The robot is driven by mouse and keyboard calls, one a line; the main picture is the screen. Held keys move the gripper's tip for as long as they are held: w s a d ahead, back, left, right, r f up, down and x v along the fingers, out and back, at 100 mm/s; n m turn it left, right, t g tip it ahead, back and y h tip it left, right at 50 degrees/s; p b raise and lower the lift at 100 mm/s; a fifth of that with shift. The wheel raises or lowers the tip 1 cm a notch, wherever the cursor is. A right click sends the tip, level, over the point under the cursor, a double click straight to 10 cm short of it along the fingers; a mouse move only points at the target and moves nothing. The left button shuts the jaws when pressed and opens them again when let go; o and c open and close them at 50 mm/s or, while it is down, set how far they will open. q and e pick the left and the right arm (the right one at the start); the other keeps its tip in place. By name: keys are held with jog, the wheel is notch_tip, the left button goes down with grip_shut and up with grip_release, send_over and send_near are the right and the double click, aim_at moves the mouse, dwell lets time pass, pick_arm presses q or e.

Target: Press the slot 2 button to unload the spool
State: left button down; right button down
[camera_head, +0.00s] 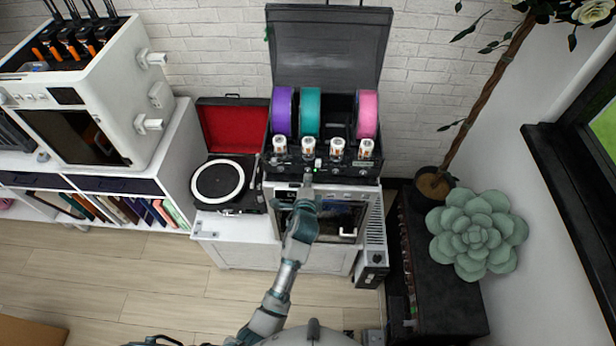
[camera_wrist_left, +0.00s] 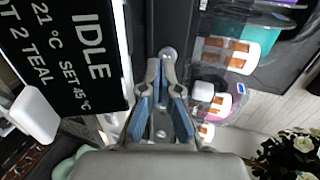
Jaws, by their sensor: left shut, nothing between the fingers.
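The spool box (camera_head: 325,70) stands with its dark lid raised and holds a purple spool (camera_head: 282,110), a teal spool (camera_head: 309,112) and a pink spool (camera_head: 367,114). Between teal and pink there is a gap. My left gripper (camera_head: 307,178) is shut and empty at the box's lower front, below the teal spool. In the wrist view, its fingertips (camera_wrist_left: 166,62) are at a small round grey piece (camera_wrist_left: 168,52) on the dark front panel. I cannot tell whether they touch or whether it is the slot 2 button. The display (camera_wrist_left: 65,50) reads IDLE and "2 TEAL".
A white printer (camera_head: 345,220) stands below the box. A record player (camera_head: 220,182) is close on the left, with a larger white machine (camera_head: 120,90) beyond. A plant pot (camera_head: 433,187) and green succulent (camera_head: 475,235) are on the right. Floor in front is free.

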pick_arm(q)
jog(key=shift+w, duration=0.75)
